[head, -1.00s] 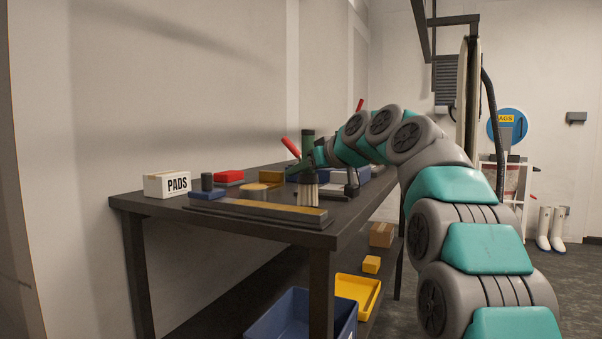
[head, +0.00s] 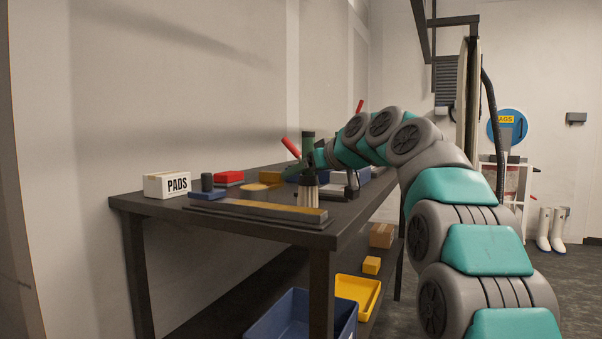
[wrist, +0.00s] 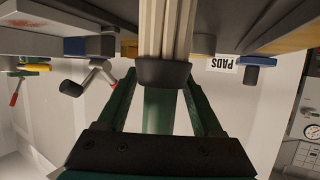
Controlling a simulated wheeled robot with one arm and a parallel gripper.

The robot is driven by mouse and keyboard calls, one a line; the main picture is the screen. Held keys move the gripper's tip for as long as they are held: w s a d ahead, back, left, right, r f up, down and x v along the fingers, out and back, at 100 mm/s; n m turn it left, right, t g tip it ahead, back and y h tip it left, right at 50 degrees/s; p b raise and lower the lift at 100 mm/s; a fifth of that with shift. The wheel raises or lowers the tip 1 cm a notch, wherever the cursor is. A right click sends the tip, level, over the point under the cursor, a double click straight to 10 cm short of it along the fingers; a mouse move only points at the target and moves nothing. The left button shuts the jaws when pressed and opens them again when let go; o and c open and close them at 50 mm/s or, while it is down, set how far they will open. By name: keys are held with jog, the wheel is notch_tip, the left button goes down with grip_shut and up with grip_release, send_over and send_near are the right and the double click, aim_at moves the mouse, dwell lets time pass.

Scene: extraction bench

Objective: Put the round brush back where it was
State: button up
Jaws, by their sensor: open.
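The round brush has a dark green handle (head: 308,143), a black collar and pale bristles (head: 308,195). It stands upright, bristles down, by the long flat bar near the bench's front right corner. Whether the bristles rest on the bench or the bar I cannot tell. My gripper (head: 306,163) is at the handle. In the wrist view, which is upside down, the green fingers of my gripper (wrist: 160,112) stand on both sides of the brush handle (wrist: 159,108), with gaps. The black collar (wrist: 163,73) and bristles (wrist: 166,28) lie beyond the fingertips.
A red-handled tool (head: 291,147) stands behind the brush. Bins sit below.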

jog(key=shift+r, duration=0.2)
jog(key=b+v, duration=0.1)
jog(key=v, duration=1.1)
jog(key=shift+f, duration=0.15)
